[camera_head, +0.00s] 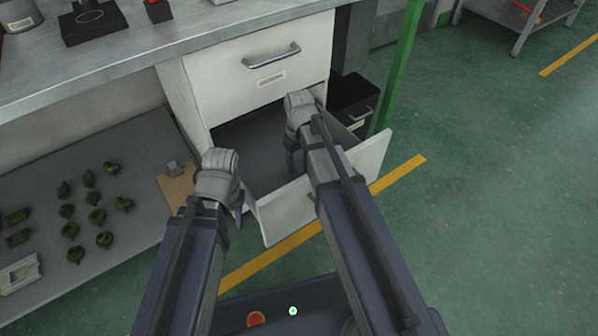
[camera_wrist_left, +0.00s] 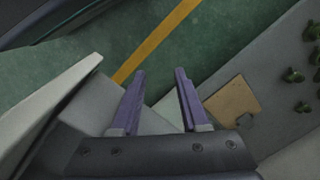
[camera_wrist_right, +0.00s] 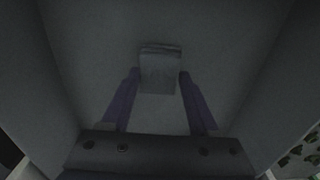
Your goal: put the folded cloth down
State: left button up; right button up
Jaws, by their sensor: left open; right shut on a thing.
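The folded cloth (camera_wrist_right: 160,72) shows in the right wrist view as a small pale grey folded piece. My right gripper (camera_wrist_right: 160,76) is shut on it, a finger on either side. In the head view my right gripper (camera_head: 294,162) points down into the open lower drawer (camera_head: 285,218), and the cloth is hidden there. How close the cloth is to the drawer floor I cannot tell. My left gripper (camera_head: 238,208) is at the drawer's left side in the head view. In the left wrist view my left gripper (camera_wrist_left: 160,85) is open with nothing between its fingers.
A closed upper drawer (camera_head: 262,70) is above the open one. At left, a low grey shelf (camera_head: 130,265) holds several green parts (camera_head: 97,215) and a brown clipboard (camera_head: 178,183). A green post (camera_head: 402,65) stands at right.

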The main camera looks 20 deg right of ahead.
aim_at(299, 165)
jog(key=shift+f+b, duration=1.5)
jog(key=shift+f, duration=0.25)
jog(key=shift+f, duration=0.15)
jog(key=o, duration=1.2)
notch_tip(299, 165, up, 12)
jog(key=p, duration=1.2)
jog(key=shift+r, duration=0.25)
jog(key=shift+h, duration=0.7)
jog(key=s+a, duration=0.3)
jog(key=s, duration=0.2)
jog(key=s+a, duration=0.7)
jog(key=s, duration=0.2)
jog(key=shift+s+a, duration=0.15)
jog(key=shift+s, duration=0.2)
